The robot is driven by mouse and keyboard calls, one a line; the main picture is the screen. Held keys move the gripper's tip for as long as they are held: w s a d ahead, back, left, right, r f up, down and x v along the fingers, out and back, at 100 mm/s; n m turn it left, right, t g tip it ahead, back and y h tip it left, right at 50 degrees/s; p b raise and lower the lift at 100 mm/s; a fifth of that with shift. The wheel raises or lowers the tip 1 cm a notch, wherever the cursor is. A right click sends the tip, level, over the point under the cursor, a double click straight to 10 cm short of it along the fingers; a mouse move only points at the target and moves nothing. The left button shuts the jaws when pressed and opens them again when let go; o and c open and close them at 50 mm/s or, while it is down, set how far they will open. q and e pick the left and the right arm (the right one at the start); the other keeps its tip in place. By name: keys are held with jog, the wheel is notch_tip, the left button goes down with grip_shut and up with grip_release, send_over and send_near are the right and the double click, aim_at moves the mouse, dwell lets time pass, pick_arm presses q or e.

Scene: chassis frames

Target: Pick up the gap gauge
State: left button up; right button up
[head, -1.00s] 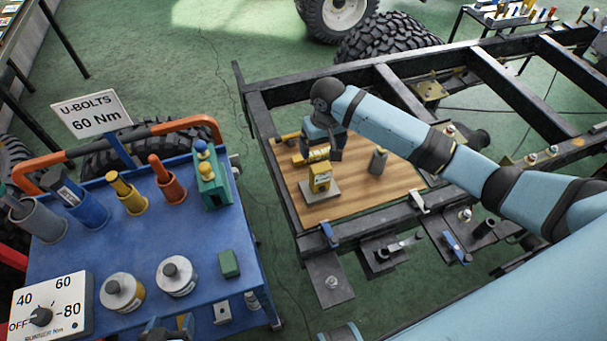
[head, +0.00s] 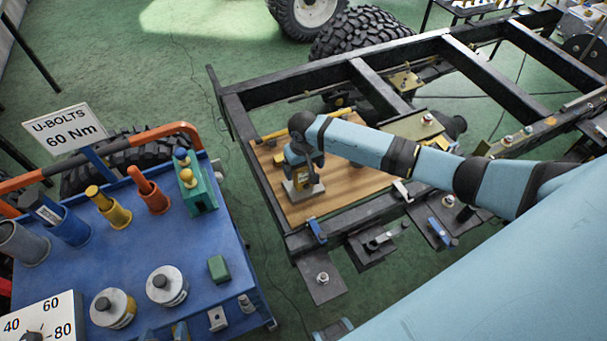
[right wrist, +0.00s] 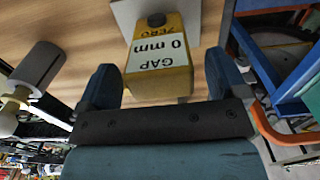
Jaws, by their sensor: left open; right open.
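The gap gauge is a yellow block (head: 302,178) on a pale plate (head: 296,190), on the wooden board (head: 345,198). My left gripper (head: 167,332) is only partly visible at the bottom edge of the head view, above the blue cart.
A grey cylinder (right wrist: 40,68) stands beside the gauge in the right wrist view. The dark chassis frame (head: 262,98) surrounds the board. The blue cart (head: 130,255) at left carries coloured holders, two round tins and a green block (head: 218,268).

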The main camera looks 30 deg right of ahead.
notch_tip(320, 180, down, 2)
jog(key=shift+f, duration=0.1)
jog(key=c, duration=1.1)
